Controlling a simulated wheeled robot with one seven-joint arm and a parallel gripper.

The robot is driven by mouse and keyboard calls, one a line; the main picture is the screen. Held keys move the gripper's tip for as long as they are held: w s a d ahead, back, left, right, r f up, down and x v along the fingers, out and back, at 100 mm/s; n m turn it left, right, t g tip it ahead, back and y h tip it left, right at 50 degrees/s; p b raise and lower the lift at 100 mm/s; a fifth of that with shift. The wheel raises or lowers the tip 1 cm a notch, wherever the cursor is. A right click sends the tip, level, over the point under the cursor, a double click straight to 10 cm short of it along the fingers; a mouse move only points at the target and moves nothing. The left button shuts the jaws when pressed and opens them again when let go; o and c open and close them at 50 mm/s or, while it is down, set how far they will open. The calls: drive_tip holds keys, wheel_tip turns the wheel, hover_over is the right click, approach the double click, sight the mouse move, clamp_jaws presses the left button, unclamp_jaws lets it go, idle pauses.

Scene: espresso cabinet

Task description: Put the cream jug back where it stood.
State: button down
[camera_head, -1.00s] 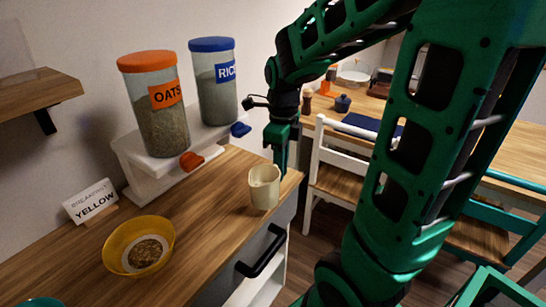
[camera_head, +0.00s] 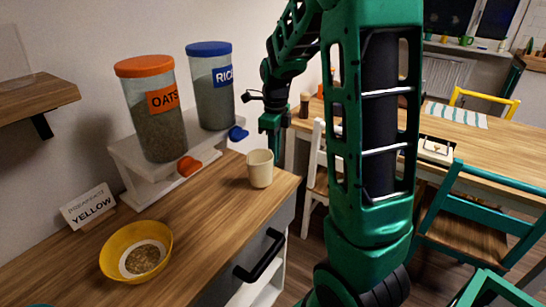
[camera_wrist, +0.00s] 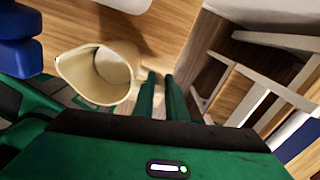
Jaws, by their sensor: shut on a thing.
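The cream jug (camera_head: 260,170) is a pale, open-topped vessel at the right end of the wooden counter, close to its edge. It looks upright in the head view. In the wrist view the jug (camera_wrist: 98,76) is left of my fingers, its open mouth and spout showing and its inside looking empty. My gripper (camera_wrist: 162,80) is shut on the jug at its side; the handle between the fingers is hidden. In the head view my gripper (camera_head: 276,152) comes down just behind and right of the jug. I cannot tell whether the jug's base touches the counter.
A yellow bowl (camera_head: 122,238) with food stands front left, by a white card reading YELLOW (camera_head: 88,206). An oats jar (camera_head: 157,120) and a rice jar (camera_head: 213,90) stand on a white raised stand (camera_head: 125,160). The counter between bowl and jug is clear. A white chair (camera_head: 315,180) stands beyond the edge.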

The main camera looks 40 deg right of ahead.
drive_tip(key=shift+f, duration=0.65)
drive_tip(key=c, duration=1.8)
unclamp_jaws()
drive_tip(key=shift+f, duration=0.1)
drive_tip(key=shift+o, duration=0.2)
